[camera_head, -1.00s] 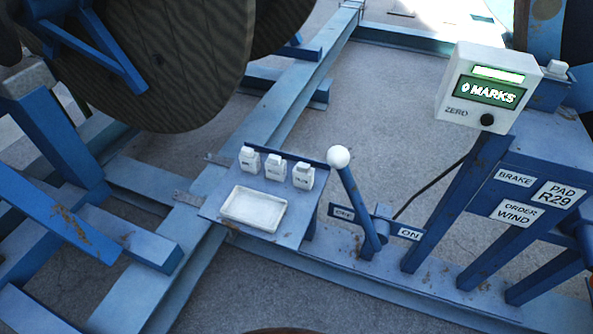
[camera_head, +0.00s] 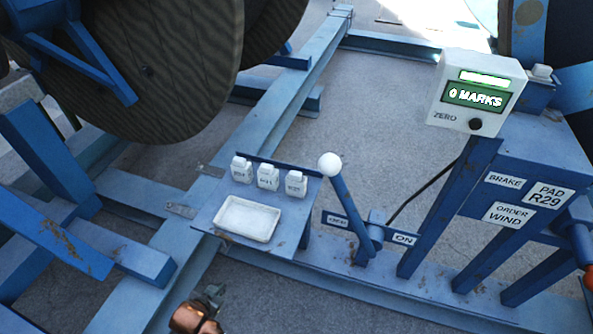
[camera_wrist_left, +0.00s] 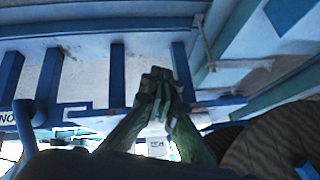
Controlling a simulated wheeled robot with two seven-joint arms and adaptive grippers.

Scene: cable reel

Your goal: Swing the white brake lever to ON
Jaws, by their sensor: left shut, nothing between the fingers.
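The brake lever is a blue bar (camera_head: 352,205) with a white ball knob (camera_head: 330,164) on top. It leans left from its pivot, toward the OFF plate (camera_head: 337,220). The ON plate (camera_head: 404,239) is right of the pivot. My left gripper (camera_head: 215,292) enters at the bottom of the head view, left of and nearer than the lever, clearly apart from it. In the left wrist view its fingers (camera_wrist_left: 160,75) are together and empty. I cannot make out the lever for certain in that view. My right gripper is not in view.
A small shelf with a white tray (camera_head: 247,219) and several white labelled blocks (camera_head: 268,177) stands just left of the lever. A counter box (camera_head: 475,93) reading 0 MARKS stands on a post to the right. A large cable reel (camera_head: 165,65) fills the upper left.

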